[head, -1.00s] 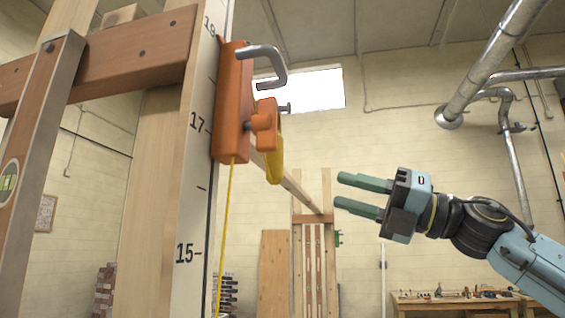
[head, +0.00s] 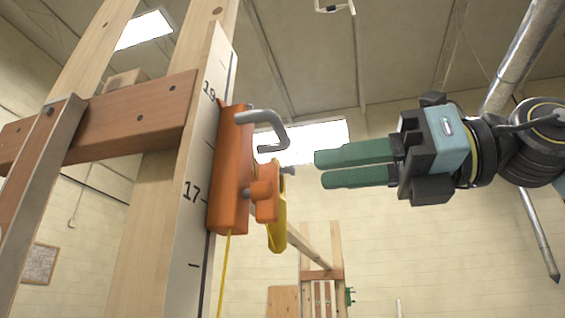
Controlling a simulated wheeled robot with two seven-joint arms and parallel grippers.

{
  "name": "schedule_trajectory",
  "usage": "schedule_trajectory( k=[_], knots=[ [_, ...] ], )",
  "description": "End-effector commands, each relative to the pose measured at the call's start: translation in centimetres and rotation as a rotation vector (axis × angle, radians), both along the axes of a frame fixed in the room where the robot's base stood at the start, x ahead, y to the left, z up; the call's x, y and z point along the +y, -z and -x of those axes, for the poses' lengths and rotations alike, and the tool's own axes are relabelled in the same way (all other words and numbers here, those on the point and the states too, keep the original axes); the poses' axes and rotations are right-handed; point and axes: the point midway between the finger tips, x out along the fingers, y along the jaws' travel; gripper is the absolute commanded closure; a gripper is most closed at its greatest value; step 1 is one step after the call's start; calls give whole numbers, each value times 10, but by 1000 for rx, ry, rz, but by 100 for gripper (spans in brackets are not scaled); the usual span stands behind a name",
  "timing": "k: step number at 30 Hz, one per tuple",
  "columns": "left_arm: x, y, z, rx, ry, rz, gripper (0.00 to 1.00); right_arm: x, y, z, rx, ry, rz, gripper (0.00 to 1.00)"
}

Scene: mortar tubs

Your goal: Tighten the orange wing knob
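The orange wing knob (head: 265,201) stands out on a short stem from the right side of an orange clamp body (head: 229,175), which sits against a numbered white scale board (head: 190,240) near the 17 mark. A yellow piece (head: 277,232) hangs just behind the knob and partly hidden by it. My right gripper (head: 318,169) is to the right of the knob and slightly higher in the picture, with its green fingers pointing left. It touches nothing. The fingers look apart, though only a thin gap shows from this angle. My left gripper is not in view.
A yellow line (head: 224,275) hangs below. Timber posts and a brown crossbar (head: 130,125) stand at left. The space below my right gripper looks open.

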Motion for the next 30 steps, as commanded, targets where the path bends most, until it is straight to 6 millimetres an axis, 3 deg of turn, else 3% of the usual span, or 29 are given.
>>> schedule_trajectory(
  k=[3, 10, 23, 30],
  knots=[
    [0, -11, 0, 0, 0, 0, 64, 25, -3, -7, -1, -2, 4, 63],
    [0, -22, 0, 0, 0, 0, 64, 57, -2, -18, -1, -2, 1, 63],
    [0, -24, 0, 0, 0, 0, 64, 66, 0, -21, -1, -1, -2, 63],
    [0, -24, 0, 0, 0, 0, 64, 66, 0, -21, -1, -1, -2, 93]
  ],
)
